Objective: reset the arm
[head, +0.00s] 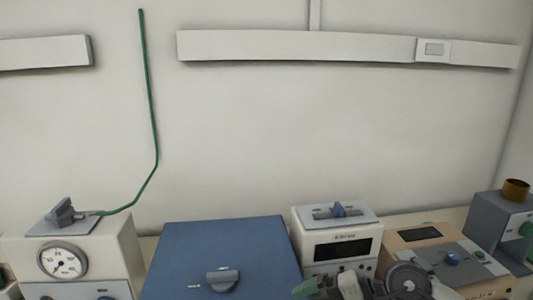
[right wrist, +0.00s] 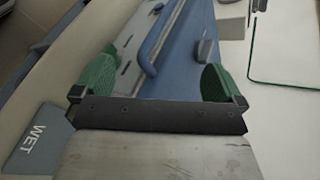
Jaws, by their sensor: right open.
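My right gripper (right wrist: 158,78) is open, with its two green fingers wide apart in the right wrist view and nothing held between them. Past the fingers lies a blue furnace (right wrist: 190,40) with a blue bar handle on its front. In the head view, part of my right arm (head: 405,283) shows at the bottom edge, in front of the instruments on the right. My left gripper is not in view.
The blue furnace (head: 220,245) stands mid-counter, with a white gauge unit (head: 115,245) at left. A white display unit (head: 355,243), a beige unit (head: 405,241) and a grey unit (head: 497,222) bearing a brown cup (head: 515,190) stand right. A grey "WET" plate (right wrist: 38,140) lies left in the wrist view.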

